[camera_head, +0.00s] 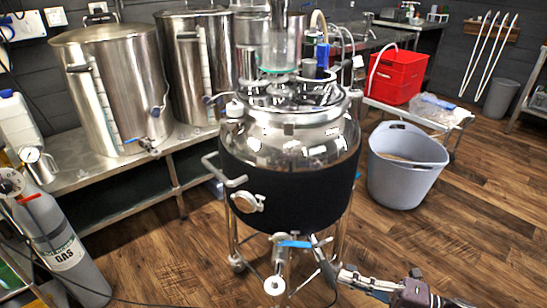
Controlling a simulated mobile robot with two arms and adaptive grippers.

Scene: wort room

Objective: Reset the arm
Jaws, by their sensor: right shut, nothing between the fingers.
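My right gripper (332,268) comes in from the bottom right. Its fingers look closed and empty. Its tips are close to the lower front of the steel vessel (305,150), near the blue-handled valve (293,243) under the black jacket. I cannot tell whether the tips touch the valve or a leg of the vessel. The blue handle lies roughly level. My left gripper is not in view.
Two steel kettles (118,90) (200,70) stand on a metal bench at left. A gas cylinder (55,235) stands at lower left. A grey tub (405,165) sits on the floor and a red crate (397,77) on a low stand.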

